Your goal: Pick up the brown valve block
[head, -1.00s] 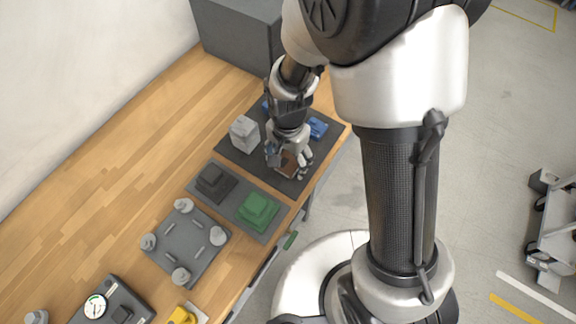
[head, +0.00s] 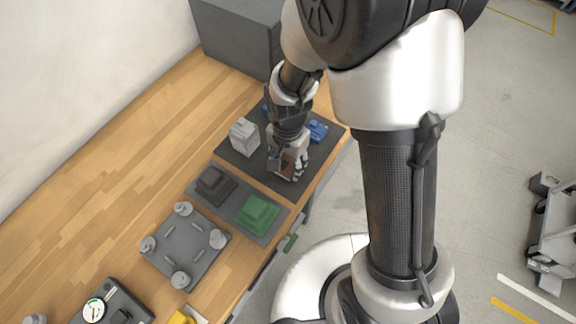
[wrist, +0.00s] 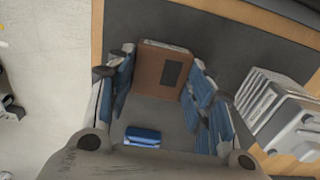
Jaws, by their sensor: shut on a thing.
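The brown valve block (head: 287,171) is at the right front part of the dark mat (head: 238,161) on the wooden bench. It is partly hidden by my gripper (head: 287,173) in the head view. In the wrist view the brown valve block (wrist: 160,72) shows a dark rectangle on its face and sits between the blue-padded fingers of my gripper (wrist: 161,75). The fingers are shut on its two sides. I cannot tell whether its underside touches the mat.
A light grey block (head: 244,136) stands to the left on the same mat, and a blue part (head: 317,130) lies behind my gripper. Nearer are a dark block (head: 213,182), a green block (head: 257,213) and a grey plate with posts (head: 187,246). A grey box (head: 236,38) stands at the back.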

